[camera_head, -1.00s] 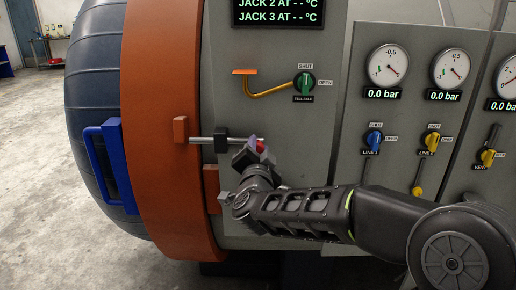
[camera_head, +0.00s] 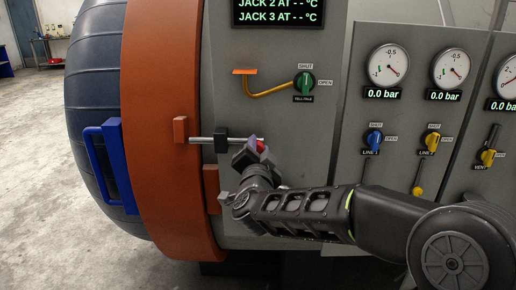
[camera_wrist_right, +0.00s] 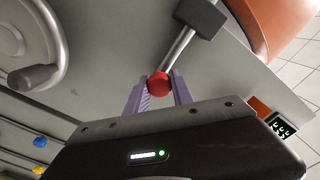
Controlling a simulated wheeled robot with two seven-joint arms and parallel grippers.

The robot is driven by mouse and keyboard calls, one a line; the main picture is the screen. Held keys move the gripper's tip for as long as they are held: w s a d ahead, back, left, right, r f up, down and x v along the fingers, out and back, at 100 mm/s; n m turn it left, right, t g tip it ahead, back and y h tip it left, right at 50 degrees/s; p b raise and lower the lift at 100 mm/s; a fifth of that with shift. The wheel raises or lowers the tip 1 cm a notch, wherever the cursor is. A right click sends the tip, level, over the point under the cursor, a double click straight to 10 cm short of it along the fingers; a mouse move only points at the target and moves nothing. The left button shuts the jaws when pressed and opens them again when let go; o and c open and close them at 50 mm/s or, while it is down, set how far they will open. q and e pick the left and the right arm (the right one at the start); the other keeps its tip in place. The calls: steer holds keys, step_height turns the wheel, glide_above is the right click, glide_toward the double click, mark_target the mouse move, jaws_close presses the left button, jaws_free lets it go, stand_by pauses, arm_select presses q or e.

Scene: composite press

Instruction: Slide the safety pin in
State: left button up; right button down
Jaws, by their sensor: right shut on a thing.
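The safety pin (camera_head: 206,140) is a thin metal rod with a red knob (camera_head: 261,147) at its right end. It runs through a dark guide block (camera_head: 221,140) on the grey panel, and its left end meets the orange block (camera_head: 181,130) on the orange ring. My right gripper (camera_head: 254,148) is at the red knob. In the right wrist view the red knob (camera_wrist_right: 158,84) sits between the purple fingers of my right gripper (camera_wrist_right: 159,90), shut on it, with the rod (camera_wrist_right: 177,47) leading up to the guide block (camera_wrist_right: 201,17). My left gripper is not in view.
The green tell-tale valve (camera_head: 304,83) with its yellow pipe is above my gripper. Gauges (camera_head: 388,64) and valve handles (camera_head: 374,138) are on the panel to the right. A blue handle (camera_head: 107,165) is on the left. A handwheel (camera_wrist_right: 30,45) shows in the right wrist view.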

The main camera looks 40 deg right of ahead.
mark_target(241, 142)
steer(key=w+a, duration=0.1)
steer(key=a, duration=0.1)
steer(key=w+a, duration=0.2)
steer(key=shift+d, duration=0.1)
steer(key=c, duration=1.1)
jaws_free()
steer(key=shift+s+d, duration=0.1)
steer(key=shift+d, duration=0.05)
